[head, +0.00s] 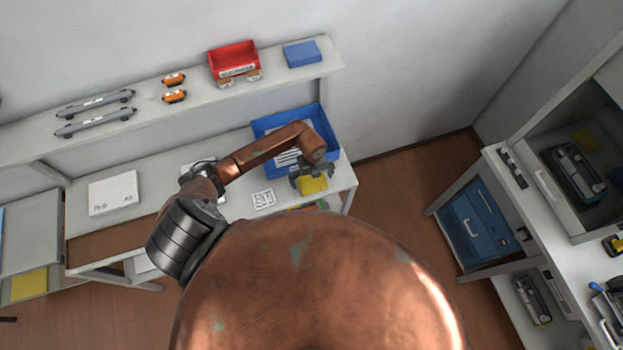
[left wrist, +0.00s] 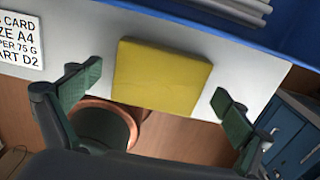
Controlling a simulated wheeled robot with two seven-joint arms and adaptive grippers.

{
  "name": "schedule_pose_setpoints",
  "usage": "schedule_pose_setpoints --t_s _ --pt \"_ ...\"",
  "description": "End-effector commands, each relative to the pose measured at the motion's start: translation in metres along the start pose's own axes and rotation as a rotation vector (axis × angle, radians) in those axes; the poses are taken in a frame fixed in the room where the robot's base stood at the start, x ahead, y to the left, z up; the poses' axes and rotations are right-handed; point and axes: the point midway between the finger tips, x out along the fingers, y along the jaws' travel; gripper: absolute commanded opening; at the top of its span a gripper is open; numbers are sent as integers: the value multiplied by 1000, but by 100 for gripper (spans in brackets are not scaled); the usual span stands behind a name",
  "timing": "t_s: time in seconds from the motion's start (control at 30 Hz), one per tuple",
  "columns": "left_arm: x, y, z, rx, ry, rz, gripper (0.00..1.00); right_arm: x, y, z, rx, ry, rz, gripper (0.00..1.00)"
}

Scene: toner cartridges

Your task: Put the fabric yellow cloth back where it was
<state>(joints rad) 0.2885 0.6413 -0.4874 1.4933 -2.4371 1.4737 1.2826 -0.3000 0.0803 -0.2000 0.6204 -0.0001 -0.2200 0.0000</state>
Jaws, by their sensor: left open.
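The yellow cloth (head: 316,186) is a flat folded square at the front edge of the white table, in front of the blue bin. In the left wrist view the yellow cloth (left wrist: 162,74) lies flat between the fingers, and its near side reaches past the table edge in the picture. My left gripper (head: 308,178) is over the cloth, partly hiding it. In the left wrist view my left gripper (left wrist: 158,88) is open, with one green-padded finger on each side and clear gaps to the cloth. My right gripper is not in view.
The blue bin (head: 325,126) with grey items stands behind the cloth. A white printed card (head: 263,199) lies left of it. The shelf above holds a red bin (head: 232,60) and a blue box (head: 302,53). Another yellow piece (head: 30,284) is at lower left.

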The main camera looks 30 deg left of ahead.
Motion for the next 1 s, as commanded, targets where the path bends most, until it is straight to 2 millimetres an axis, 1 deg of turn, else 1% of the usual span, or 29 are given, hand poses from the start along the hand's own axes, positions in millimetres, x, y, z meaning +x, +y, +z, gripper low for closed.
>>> schedule_pose_setpoints --t_s 0.07,0.17,0.27,0.5,0.6,0.7,0.83,1.0 --pt "-4 0 0 0 0 -1 96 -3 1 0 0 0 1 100" --pt "-13 -1 1 0 -2 -2 96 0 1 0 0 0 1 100" --pt "-30 0 1 3 -4 -2 96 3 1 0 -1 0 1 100" --pt "-81 0 2 2 -5 -3 96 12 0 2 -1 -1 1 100" --pt "-98 -1 1 2 -4 -2 96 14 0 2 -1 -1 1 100" --pt "-111 0 1 1 -2 -1 96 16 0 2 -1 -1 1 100" --pt "-121 0 0 1 0 0 96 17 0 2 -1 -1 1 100" --pt "-123 0 0 0 1 0 96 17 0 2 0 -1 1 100"
